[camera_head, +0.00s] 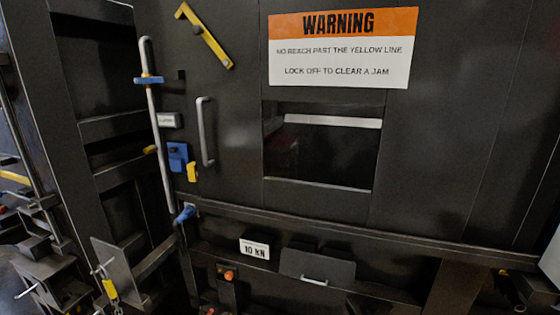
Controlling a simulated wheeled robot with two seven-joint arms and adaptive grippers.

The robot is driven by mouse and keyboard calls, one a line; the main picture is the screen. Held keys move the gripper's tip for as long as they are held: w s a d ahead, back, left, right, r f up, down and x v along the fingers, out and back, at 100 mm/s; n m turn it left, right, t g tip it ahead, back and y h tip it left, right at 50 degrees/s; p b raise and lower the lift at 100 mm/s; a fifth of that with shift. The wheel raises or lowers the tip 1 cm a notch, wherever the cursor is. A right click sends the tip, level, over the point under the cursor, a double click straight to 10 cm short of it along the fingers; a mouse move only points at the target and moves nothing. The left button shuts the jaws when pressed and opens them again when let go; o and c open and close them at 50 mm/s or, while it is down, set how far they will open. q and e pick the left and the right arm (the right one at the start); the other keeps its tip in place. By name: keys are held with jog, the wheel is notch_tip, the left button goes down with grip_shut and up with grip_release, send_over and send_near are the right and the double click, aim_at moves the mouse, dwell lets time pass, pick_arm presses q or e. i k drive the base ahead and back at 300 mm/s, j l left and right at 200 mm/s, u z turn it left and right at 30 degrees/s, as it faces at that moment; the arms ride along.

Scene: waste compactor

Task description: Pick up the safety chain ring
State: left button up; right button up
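I cannot clearly make out a safety chain ring. I can make out neither of my grippers in this view.
A dark compactor front (435,130) fills the view, with a warning sign (340,48) above a rectangular opening (318,160). A tall grey rod (155,120) and a grey handle (205,132) stand at left. A yellow lever (205,35) is above. A dark flap (318,268) sits low.

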aim_at(108, 285)
jog(key=u, duration=1.45)
